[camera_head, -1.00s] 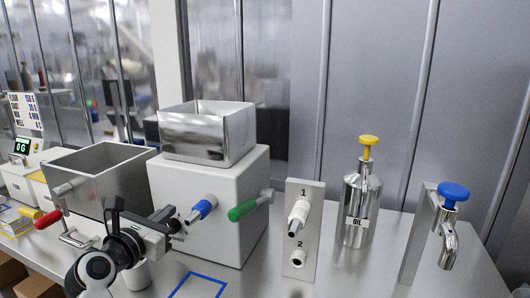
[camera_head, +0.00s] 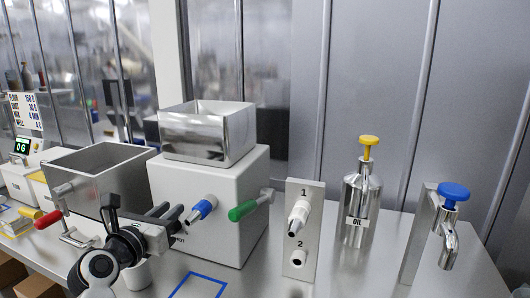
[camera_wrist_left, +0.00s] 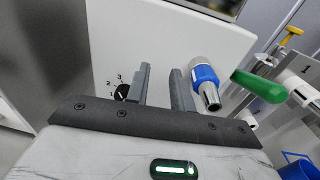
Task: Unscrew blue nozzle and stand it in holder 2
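The blue nozzle (camera_head: 202,208), a blue collar with a metal tip, sits on the front of the white machine (camera_head: 225,238). In the left wrist view the blue nozzle (camera_wrist_left: 206,82) is just right of the fingers. My left gripper (camera_head: 172,211) is open and empty, left of the nozzle and apart from it; its two spread fingers show in the wrist view (camera_wrist_left: 162,82). The upright metal holder plate (camera_head: 309,240) is marked 1 and 2. A white nozzle (camera_head: 299,217) is at position 1. Holder 2 (camera_head: 298,258) is a white socket with nothing standing in it. My right gripper is not in view.
A green handle (camera_head: 243,211) projects right of the nozzle. A dial (camera_wrist_left: 122,92) is on the machine's face by the left finger. The oil bottle (camera_head: 361,205) and blue-knobbed tap (camera_head: 452,195) stand right of the holder. Blue tape (camera_head: 201,276) marks clear table in front.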

